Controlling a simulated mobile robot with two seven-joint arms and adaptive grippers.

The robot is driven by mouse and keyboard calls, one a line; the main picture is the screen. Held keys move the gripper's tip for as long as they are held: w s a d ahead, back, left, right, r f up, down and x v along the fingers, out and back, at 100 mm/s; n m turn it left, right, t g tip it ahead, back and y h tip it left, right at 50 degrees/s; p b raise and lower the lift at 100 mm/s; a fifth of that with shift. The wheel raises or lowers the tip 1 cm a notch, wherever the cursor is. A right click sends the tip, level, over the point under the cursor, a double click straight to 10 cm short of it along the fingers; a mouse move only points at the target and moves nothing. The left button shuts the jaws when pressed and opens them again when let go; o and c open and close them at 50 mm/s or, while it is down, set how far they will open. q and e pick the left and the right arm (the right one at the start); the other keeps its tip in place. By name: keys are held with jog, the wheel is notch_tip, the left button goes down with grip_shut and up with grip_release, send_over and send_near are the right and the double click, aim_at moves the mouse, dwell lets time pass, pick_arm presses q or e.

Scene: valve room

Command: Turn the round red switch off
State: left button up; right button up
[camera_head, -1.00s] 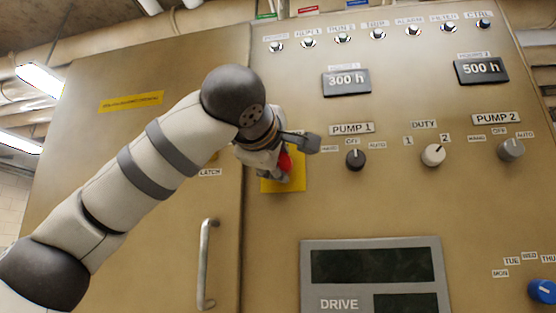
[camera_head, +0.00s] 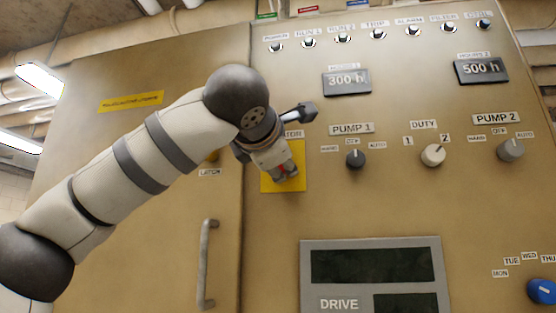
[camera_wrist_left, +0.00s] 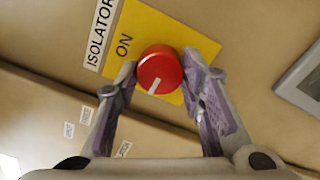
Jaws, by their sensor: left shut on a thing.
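The round red switch (camera_wrist_left: 160,70) sits on a yellow plate (camera_wrist_left: 185,35) marked ON, with an ISOLATOR label beside it. Its white mark points down and slightly left in the left wrist view, away from the word ON. My left gripper (camera_wrist_left: 161,78) has one finger on each side of the switch and is shut on it. In the head view my left gripper (camera_head: 283,172) is over the yellow plate (camera_head: 298,152) and hides most of the switch; only a little red shows between the fingers. My right gripper is in neither view.
Right of the plate are the PUMP 1 knob (camera_head: 355,159), the DUTY knob (camera_head: 433,155) and the PUMP 2 knob (camera_head: 511,150). A door handle (camera_head: 207,265) stands out below left. The DRIVE display (camera_head: 371,266) is below right.

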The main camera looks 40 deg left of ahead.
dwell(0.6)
pick_arm(q)
jog(key=o, duration=1.1)
jog(key=shift+o, duration=0.2)
jog(key=v, duration=1.2)
